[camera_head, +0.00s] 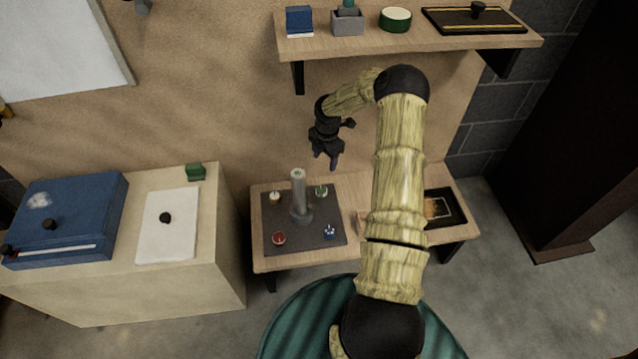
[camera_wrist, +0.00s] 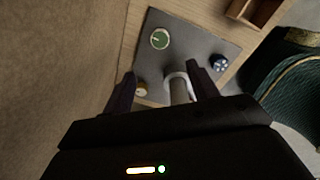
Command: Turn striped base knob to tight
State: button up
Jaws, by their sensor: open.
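A dark square base plate (camera_head: 305,245) lies on the low wooden table and carries a grey upright post (camera_head: 299,190). Small knobs sit near its corners: cream (camera_head: 275,197), green (camera_head: 321,191), red (camera_head: 279,238) and blue with white marks (camera_head: 329,232). The blue one looks most like the striped knob, though its pattern is too small to be sure. It also shows in the wrist view (camera_wrist: 219,62), right of the green knob (camera_wrist: 160,38). My gripper (camera_head: 326,163) is open and empty above the plate's back right. In the wrist view the red knob is out of sight.
The post (camera_wrist: 179,88) rises between my fingers' outlines in the wrist view. A dark tray (camera_head: 443,208) lies at the table's right. A wooden shelf (camera_head: 400,44) with small items hangs above. A counter with a blue case (camera_head: 70,212) stands left.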

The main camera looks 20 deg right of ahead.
aim_at(323, 189)
dwell(0.3)
jog(key=f+b, duration=0.1)
jog(key=f, duration=0.4)
jog(key=f+b, duration=0.2)
jog(key=f, duration=0.4)
jog(key=f+b, duration=0.1)
jog(key=f, duration=0.5)
jog(key=shift+w+a+b, duration=0.15)
jog(key=shift+w+b, duration=0.2)
jog(key=shift+b, duration=0.05)
jog(key=shift+w+f, duration=0.15)
jog(key=shift+a, duration=0.15)
jog(key=c, duration=1)
jog(key=shift+d, duration=0.25)
